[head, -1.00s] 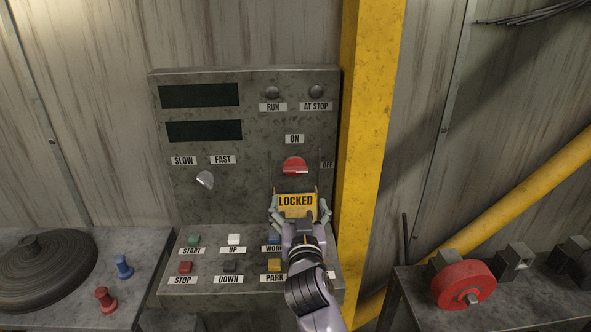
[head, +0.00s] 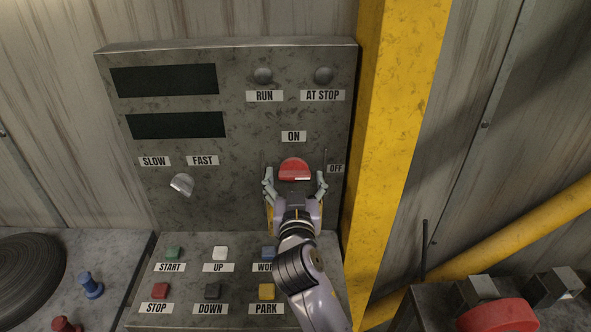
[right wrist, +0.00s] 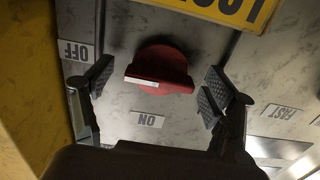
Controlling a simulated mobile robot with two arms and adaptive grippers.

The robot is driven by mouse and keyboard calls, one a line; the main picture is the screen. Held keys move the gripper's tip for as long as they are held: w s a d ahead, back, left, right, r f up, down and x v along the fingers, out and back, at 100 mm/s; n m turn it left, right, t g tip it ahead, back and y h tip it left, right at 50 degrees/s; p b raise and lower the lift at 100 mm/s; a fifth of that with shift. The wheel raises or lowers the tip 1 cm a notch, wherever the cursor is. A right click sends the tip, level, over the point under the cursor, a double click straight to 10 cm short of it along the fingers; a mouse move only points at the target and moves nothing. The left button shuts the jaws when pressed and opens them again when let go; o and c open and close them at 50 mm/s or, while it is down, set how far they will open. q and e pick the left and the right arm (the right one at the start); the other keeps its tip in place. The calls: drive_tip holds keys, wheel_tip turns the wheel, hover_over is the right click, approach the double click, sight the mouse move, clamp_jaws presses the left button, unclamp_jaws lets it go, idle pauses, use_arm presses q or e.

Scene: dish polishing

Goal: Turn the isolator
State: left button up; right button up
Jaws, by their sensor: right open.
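The isolator is a red round knob (head: 294,166) on the upright panel, below the ON label (head: 293,136) and left of the OFF label (head: 335,168). My right gripper (head: 295,184) is open, with one finger on each side of the knob's lower part. The right wrist view, turned upside down, shows the red knob (right wrist: 163,66) with a white stripe between the spread fingers (right wrist: 157,88); gaps show on both sides. The yellow LOCKED sign (right wrist: 222,10) is partly in the right wrist view; in the head view it is mostly hidden behind my gripper. My left gripper is out of view.
A yellow post (head: 395,130) stands close to the panel's right side. The sloping desk (head: 240,290) below has several labelled buttons, partly covered by my right arm. A silver SLOW/FAST switch (head: 182,184) is to the left. A red wheel (head: 500,316) lies at lower right.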

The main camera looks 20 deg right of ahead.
drive_tip(key=shift+s+a+r, duration=0.1)
drive_tip(key=shift+s+r, duration=0.05)
drive_tip(key=shift+c, duration=0.3)
drive_tip(key=c, duration=1.1)
